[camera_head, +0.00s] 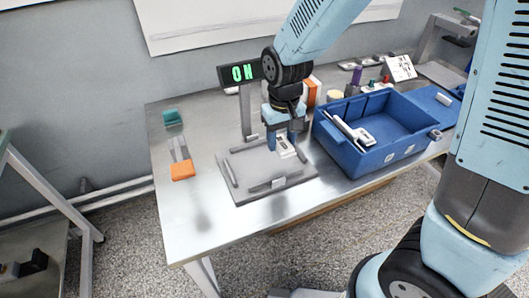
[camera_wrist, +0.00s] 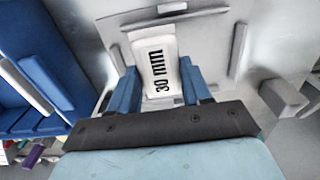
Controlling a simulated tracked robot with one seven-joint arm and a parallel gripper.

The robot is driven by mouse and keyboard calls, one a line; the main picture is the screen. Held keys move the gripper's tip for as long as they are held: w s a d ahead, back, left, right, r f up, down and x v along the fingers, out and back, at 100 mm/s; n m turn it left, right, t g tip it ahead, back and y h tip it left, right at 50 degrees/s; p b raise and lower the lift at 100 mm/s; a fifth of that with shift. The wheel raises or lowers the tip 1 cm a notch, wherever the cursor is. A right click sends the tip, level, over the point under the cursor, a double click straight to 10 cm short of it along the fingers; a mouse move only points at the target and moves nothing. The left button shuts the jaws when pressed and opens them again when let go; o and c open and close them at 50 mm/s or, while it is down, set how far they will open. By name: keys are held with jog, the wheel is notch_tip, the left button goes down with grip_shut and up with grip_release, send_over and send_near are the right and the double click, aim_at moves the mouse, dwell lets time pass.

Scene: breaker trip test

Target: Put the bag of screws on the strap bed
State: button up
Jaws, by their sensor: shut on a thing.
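The bag of screws is a white packet marked "30 mm" (camera_wrist: 161,62). It sits between the two blue fingers of my gripper (camera_wrist: 160,88), which is shut on it. In the head view my gripper (camera_head: 285,138) points down at the back right of a grey plate with raised bars (camera_head: 245,172), which appears to be the strap bed. The white packet (camera_head: 287,149) shows just below the fingers, over the plate. I cannot tell whether it touches the plate. The screws themselves cannot be made out.
A blue bin (camera_head: 345,155) with white parts stands close to the plate's right. A display reading "ON" (camera_head: 241,74) stands behind the plate on a post. An orange-handled tool (camera_head: 181,170) and a teal block (camera_head: 172,117) lie left. The table's front left is clear.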

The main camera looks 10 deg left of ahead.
send_over(264, 160)
notch_tip(264, 160, down, 6)
jog(key=shift+s+d+f, duration=0.1)
jog(key=shift+s+f, duration=0.05)
jog(key=shift+f, duration=1.6)
jog(key=shift+f, duration=0.15)
jog(key=o, duration=1.1)
